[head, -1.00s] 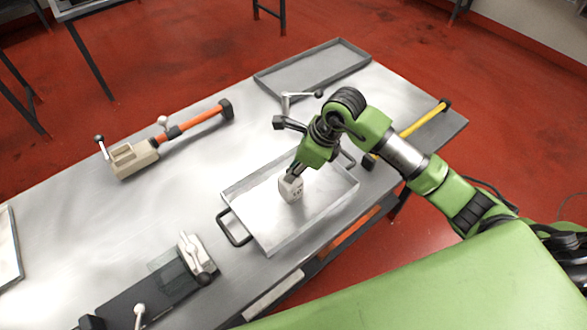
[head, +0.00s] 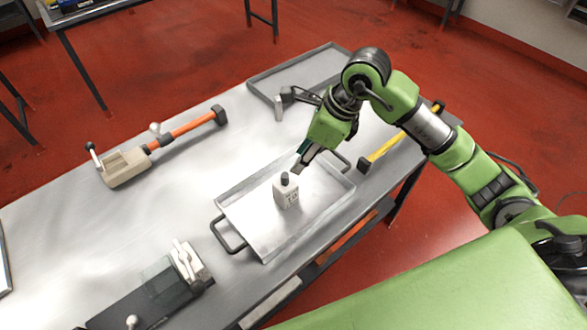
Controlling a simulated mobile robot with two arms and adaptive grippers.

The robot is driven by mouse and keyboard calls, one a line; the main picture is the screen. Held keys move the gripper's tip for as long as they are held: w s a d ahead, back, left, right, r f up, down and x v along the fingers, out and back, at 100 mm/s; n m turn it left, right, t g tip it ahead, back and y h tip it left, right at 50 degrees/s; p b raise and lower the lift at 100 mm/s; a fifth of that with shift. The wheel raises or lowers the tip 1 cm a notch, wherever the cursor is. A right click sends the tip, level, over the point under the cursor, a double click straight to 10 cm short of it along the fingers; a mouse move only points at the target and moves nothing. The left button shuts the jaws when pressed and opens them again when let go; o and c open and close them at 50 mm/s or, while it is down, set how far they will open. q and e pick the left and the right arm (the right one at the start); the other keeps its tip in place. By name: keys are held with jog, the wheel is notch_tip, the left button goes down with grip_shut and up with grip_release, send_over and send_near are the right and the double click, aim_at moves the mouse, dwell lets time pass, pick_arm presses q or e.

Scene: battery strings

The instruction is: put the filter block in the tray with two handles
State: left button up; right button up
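The filter block (head: 286,193), a small pale block with a dark knob on top and dark marks on its side, stands upright in the tray with two handles (head: 240,222). The tray is a shallow metal one with dark handles at its two ends. My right gripper (head: 299,165) is just above and to the right of the block, apart from it and holding nothing. Its fingers are small and partly overlap in the view, but look open. My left gripper is not in view.
A grey tray without visible handles (head: 262,89) lies at the table's back edge. An orange-handled tool (head: 187,128), a yellow-handled tool (head: 388,147) and a dark fixture with a clamp (head: 160,293) also lie on the table. The left middle of the tabletop is clear.

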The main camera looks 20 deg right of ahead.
jog(key=shift+v, duration=1.5)
